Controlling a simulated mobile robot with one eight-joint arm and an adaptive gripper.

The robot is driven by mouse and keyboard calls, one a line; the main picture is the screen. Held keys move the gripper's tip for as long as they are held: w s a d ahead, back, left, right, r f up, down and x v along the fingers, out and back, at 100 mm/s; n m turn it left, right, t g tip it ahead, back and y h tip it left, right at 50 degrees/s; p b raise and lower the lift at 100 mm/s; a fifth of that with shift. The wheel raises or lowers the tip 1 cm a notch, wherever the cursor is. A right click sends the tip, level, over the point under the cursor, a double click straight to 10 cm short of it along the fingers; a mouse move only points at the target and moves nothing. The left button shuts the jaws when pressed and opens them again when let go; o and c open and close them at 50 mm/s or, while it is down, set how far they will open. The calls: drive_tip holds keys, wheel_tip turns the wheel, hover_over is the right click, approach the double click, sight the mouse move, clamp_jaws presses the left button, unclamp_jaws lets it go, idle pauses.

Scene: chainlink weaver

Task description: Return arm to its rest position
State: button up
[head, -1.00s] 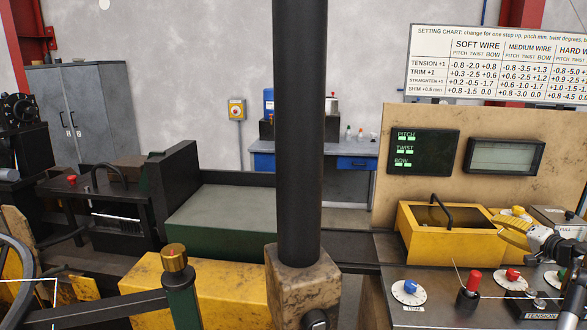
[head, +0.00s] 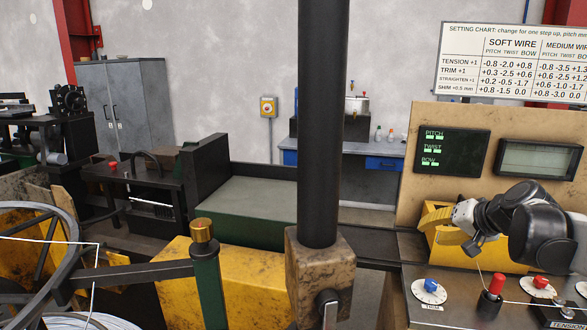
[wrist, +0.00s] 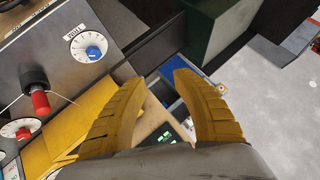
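My arm (head: 541,238) reaches in from the right edge of the head view, in front of the control panel. My gripper (head: 432,225) has yellow fingers and is in front of the yellow box, partly hiding it. In the wrist view, my gripper (wrist: 158,77) shows two curved yellow fingers with a clear gap between them and nothing held. The fingers point away from the camera, over the console area.
A console with a TRIM dial (head: 430,290) and a red knob (head: 496,284) lies below my arm. A dark post (head: 322,120) stands upright in the middle. A wire reel (head: 40,250) is at the left, near a yellow block (head: 262,285). A setting chart (head: 510,65) hangs behind.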

drive_tip(key=s+a+f+n+g, duration=0.2)
drive_tip(key=s+a+f+n, duration=0.1)
drive_tip(key=s+a, duration=1)
drive_tip(key=s+a+f+n+h, duration=0.1)
drive_tip(key=s+f, duration=0.1)
drive_tip(key=s, duration=0.2)
drive_tip(key=s+a+f+n, duration=0.1)
drive_tip(key=s+a+f, duration=0.1)
drive_tip(key=s, duration=0.2)
drive_tip(key=s+a+f+h+b, duration=0.1)
drive_tip(key=s+a+f, duration=0.1)
drive_tip(key=s, duration=0.3)
drive_tip(key=shift+f+n+h, duration=0.25)
drive_tip(key=shift+n+h, duration=0.05)
drive_tip(key=shift+n, duration=0.1)
